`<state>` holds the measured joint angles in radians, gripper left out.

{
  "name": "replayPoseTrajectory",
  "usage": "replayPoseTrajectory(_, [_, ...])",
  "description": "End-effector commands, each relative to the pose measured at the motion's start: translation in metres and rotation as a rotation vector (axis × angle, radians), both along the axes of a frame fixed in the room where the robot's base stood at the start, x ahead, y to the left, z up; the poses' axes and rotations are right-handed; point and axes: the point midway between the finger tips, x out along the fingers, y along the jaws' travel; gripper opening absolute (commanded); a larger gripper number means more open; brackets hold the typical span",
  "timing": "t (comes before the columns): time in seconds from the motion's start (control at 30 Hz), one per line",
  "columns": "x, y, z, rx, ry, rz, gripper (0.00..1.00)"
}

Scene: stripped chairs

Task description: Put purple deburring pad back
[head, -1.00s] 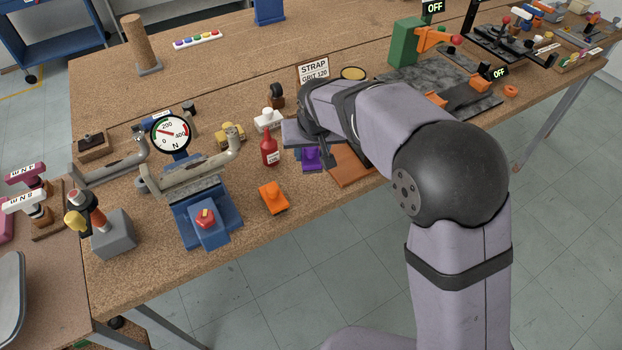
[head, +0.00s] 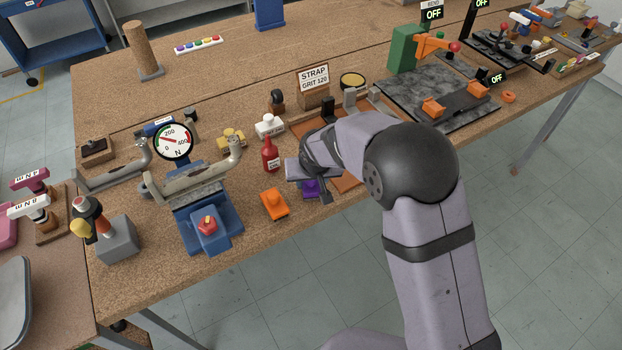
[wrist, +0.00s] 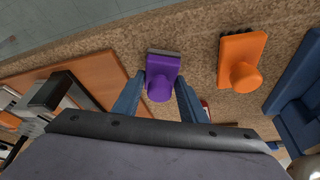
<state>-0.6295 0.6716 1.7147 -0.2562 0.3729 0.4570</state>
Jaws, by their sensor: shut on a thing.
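The purple deburring pad (wrist: 161,72) is a flat block with a round knob and a grey edge. In the wrist view its knob sits between the two blue fingers of my gripper (wrist: 158,92), which is shut on it. In the head view the purple pad (head: 310,187) shows partly under my gripper (head: 316,180), near the bench's front edge. The orange pad (wrist: 240,62), of like shape, stands apart to its right in the wrist view and to its left in the head view (head: 274,205). I cannot tell whether the purple pad touches the bench.
A red bottle (head: 270,157) stands close left of my gripper in the head view. The orange-brown strap board (wrist: 95,72) lies beside the pad. A blue fixture with a dial (head: 200,205) stands farther left. Bare cork bench lies around the orange pad.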

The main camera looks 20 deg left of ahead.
Motion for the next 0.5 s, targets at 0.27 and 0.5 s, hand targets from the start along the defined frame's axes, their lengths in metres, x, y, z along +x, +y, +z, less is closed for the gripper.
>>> replayPoseTrajectory(0.27, [0.0002, 0.0002, -0.0013, 0.000, -0.001, 0.000, 0.17])
replayPoseTrajectory(0.5, [0.0001, 0.0000, -0.0026, 0.000, 0.000, 0.000, 0.57])
